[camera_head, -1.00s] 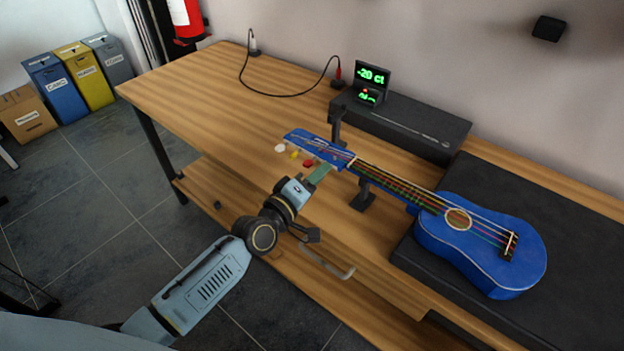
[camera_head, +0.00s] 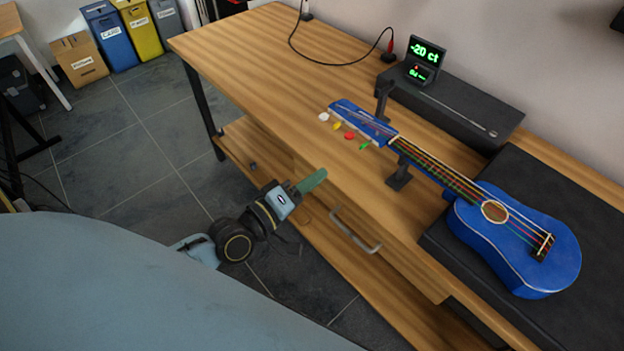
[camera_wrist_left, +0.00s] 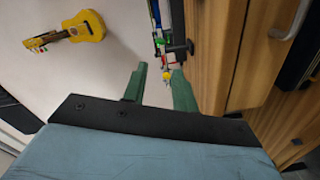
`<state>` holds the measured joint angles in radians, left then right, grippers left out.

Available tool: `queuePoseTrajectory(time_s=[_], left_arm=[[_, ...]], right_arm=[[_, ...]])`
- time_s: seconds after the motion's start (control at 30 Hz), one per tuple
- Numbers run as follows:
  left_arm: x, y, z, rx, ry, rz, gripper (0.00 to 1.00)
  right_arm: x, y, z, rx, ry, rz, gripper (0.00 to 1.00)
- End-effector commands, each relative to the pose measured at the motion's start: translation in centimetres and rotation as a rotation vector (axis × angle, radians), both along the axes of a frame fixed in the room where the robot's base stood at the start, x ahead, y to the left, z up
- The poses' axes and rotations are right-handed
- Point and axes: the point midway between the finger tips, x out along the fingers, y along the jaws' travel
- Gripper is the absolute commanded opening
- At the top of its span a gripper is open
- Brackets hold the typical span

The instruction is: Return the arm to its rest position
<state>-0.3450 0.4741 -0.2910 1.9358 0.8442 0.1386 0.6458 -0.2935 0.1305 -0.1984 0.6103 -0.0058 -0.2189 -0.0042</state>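My left gripper (camera_head: 314,181) has green fingers and is off the front edge of the wooden workbench (camera_head: 265,60), beside the drawer handle. In the left wrist view its two fingers (camera_wrist_left: 159,88) stand apart, with nothing held between them. The blue ukulele (camera_head: 520,240) lies at the right, its neck on a black stand and its body on a dark mat. Its coloured tuning pegs stick out at the headstock, away from my fingers. My right gripper is not in view.
A tuner display (camera_head: 425,52) reading "-20 ct" stands on a black box (camera_head: 465,108) behind the ukulele. A metal drawer handle (camera_head: 355,230) juts from the bench front. Bins stand at the far left, with open floor before them. A yellow ukulele (camera_wrist_left: 80,28) shows in the wrist view.

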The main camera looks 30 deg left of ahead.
Motion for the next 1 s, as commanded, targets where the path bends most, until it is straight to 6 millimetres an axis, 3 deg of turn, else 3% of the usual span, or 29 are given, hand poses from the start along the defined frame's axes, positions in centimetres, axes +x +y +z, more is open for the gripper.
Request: queuePoseTrajectory(time_s=[0.43, 0.53, 0.67, 0.77, 0.87, 1.0], left_arm=[[0.0, 0.0, -0.1, 0.003, 0.002, 0.000, 0.28], [0.1, 0.4, -1.8, 0.045, 0.025, 0.009, 0.28], [-0.4, 1.9, -8.0, 0.212, 0.113, 0.030, 0.28], [-2.0, 3.6, -15.0, 0.403, 0.226, 0.027, 0.28], [-4.8, 5.2, -22.0, 0.595, 0.352, -0.005, 0.28], [-10.9, 7.1, -30.8, 0.840, 0.537, -0.109, 0.28]], right_arm=[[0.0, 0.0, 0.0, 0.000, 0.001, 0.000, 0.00], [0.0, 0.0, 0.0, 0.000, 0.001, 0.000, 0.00], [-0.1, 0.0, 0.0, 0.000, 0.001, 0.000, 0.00], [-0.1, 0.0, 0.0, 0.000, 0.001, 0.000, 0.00], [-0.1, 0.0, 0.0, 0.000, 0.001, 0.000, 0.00], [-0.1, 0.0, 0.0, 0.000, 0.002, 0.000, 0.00]])
